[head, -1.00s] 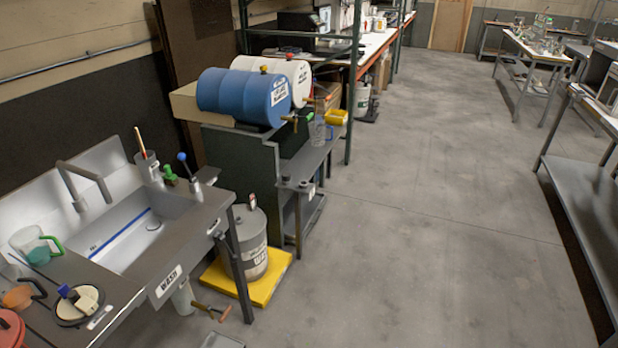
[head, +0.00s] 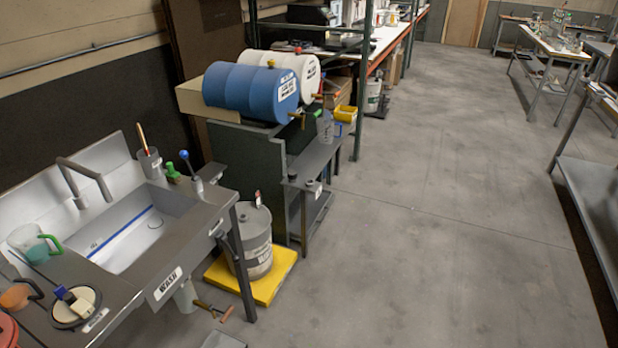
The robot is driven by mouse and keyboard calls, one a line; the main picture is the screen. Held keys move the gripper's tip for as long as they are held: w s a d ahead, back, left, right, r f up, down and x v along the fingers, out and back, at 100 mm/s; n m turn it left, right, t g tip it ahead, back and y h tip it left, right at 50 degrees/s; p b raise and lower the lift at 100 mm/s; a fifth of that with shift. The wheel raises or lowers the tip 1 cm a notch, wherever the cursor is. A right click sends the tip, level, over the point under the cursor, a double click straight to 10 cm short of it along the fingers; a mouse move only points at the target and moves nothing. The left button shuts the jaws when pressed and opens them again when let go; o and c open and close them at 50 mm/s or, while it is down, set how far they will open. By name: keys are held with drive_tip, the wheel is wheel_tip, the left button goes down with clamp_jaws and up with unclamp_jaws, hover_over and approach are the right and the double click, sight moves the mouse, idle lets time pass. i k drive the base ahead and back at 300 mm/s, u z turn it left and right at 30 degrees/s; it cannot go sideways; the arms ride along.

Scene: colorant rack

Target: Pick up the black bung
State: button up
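Two small dark pieces stand on the narrow grey shelf in front of the drum stand: one dark piece (head: 291,175) near its front left corner and another dark piece (head: 309,184) just right of it. Either could be the black bung, but they are too small to tell. My gripper is not in view.
A sink bench (head: 190,240) fills the left side. A grey can (head: 252,240) stands on a yellow platform (head: 284,263) between the bench and the drum stand. The grey floor (head: 430,230) is open to the right, up to a long bench (head: 590,215).

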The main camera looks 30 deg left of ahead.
sight(292, 174)
drive_tip(key=i, duration=2.15)
drive_tip(key=z, duration=0.9)
drive_tip(key=k, duration=0.15)
drive_tip(key=u, duration=3.2)
